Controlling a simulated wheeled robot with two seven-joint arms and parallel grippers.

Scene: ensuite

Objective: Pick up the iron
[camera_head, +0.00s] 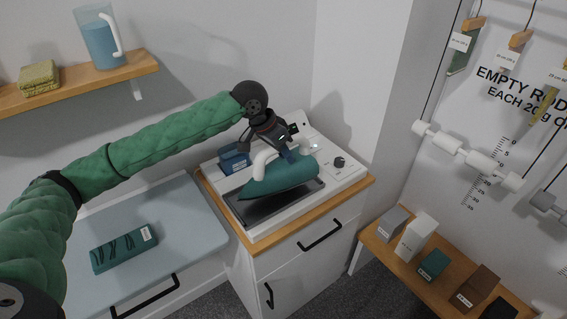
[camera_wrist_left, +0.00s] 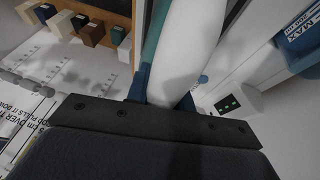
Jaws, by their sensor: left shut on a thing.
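The iron (camera_head: 279,176) has a teal body and a white handle. In the head view it is over the dark plate of a white appliance (camera_head: 258,231) on a wood-topped cabinet. Whether it touches the plate or hangs just above it I cannot tell. My left gripper (camera_head: 287,150) comes down from above and is shut on the iron's handle. In the left wrist view the white handle (camera_wrist_left: 185,50) lies between the blue fingers of my left gripper (camera_wrist_left: 165,88). My right gripper is not in view.
A blue box (camera_head: 234,158) stands behind the iron's left side. A pale board (camera_head: 180,225) with a teal packet (camera_head: 124,248) is at left. A wall shelf (camera_head: 90,80) holds a blue jug (camera_head: 100,40). Small boxes stand on a low wooden shelf (camera_head: 390,250) at right.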

